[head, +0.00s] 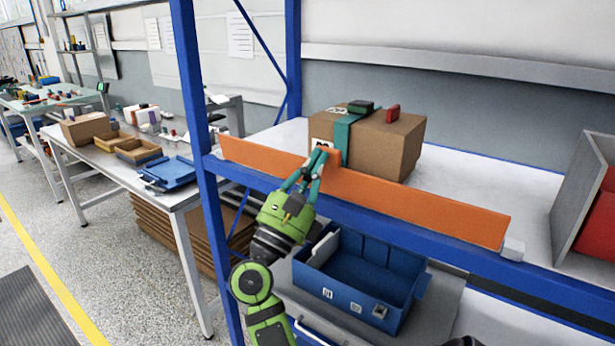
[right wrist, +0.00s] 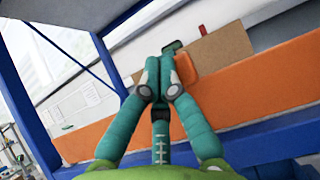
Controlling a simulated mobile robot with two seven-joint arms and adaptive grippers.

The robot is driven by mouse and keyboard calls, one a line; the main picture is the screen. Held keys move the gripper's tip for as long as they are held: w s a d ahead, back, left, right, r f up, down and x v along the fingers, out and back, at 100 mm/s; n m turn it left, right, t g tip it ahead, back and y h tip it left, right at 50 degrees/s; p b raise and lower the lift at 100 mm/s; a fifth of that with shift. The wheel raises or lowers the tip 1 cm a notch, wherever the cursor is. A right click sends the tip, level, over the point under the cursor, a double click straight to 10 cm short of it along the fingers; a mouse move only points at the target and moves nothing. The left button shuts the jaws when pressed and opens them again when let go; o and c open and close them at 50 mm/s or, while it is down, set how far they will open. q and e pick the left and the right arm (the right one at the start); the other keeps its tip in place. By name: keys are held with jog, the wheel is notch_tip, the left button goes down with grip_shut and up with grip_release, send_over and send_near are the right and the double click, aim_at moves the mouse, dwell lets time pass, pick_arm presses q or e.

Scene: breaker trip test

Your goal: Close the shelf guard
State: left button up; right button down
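The shelf guard (head: 430,207) is a long orange bar. It stands along the front edge of the white shelf, just above the blue beam, from near the left post to a small pale block (head: 513,249) at its right end. A raised orange tab (head: 333,158) sits on the bar; the right wrist view also shows the tab (right wrist: 187,66) and the bar (right wrist: 250,92). My right gripper (head: 320,153) has its fingertips together just left of the tab, very close to it; contact is hard to tell. Nothing shows between the fingers (right wrist: 159,65). My left gripper is out of view.
A cardboard box (head: 385,140) with a teal strap stands on the shelf behind the guard, with small green and red items on top. A blue bin (head: 360,285) sits below the beam. A blue post (head: 195,100) rises left of my right gripper.

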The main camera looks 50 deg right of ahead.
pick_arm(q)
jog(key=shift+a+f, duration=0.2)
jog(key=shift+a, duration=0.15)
pick_arm(e)
jog(key=shift+d+r, duration=0.35)
jog(key=shift+d, duration=0.2)
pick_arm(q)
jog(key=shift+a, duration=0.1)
pick_arm(e)
jog(key=shift+w, duration=0.1)
